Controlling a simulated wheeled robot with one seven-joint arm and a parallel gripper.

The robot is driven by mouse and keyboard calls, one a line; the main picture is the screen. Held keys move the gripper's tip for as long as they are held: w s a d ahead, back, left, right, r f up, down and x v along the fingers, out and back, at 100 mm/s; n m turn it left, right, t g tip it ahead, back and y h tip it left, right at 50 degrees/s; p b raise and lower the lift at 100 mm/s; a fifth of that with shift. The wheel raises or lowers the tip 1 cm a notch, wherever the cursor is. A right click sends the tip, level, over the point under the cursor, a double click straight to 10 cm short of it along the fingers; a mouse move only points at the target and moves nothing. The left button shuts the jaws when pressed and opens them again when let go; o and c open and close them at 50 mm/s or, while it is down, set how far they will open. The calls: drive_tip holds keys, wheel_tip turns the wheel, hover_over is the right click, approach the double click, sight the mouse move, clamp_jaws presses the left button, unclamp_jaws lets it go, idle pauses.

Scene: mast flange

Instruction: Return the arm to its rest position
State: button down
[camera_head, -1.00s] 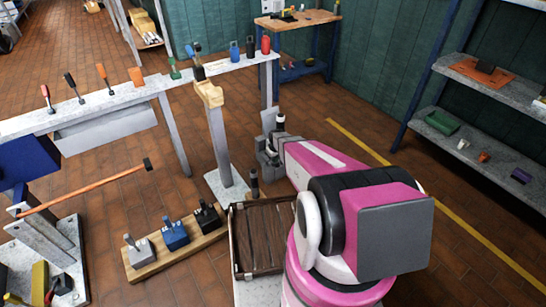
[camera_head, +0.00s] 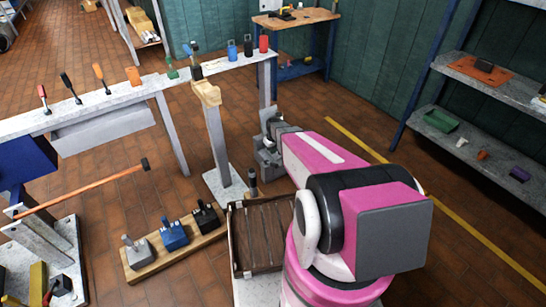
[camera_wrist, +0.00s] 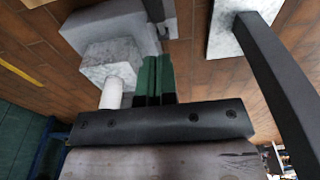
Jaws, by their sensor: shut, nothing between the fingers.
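My pink and white arm (camera_head: 315,155) reaches from the lower right toward the back of the floor area. My gripper shows in the wrist view (camera_wrist: 157,62) as two dark green fingers side by side, shut and empty. In the head view its fingers are hard to make out at the grey end of the arm, right of the post with the wooden top (camera_head: 213,125). The gripper appears apart from the post.
A brown slatted tray (camera_head: 235,250) lies close to my arm's base. A wooden board (camera_head: 150,268) with several handled blocks is left of it. A long bench (camera_head: 95,105) with tools crosses behind. Shelves (camera_head: 470,75) stand at the right.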

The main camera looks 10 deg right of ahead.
drive_tip(key=s+r+m+g, duration=0.1)
drive_tip(key=s+r+m, duration=0.3)
drive_tip(key=s+r, duration=1.8)
wheel_tip(320, 180, up, 2)
drive_tip(key=shift+s+a, duration=0.15)
drive_tip(key=shift+a, duration=0.1)
idle(1.0)
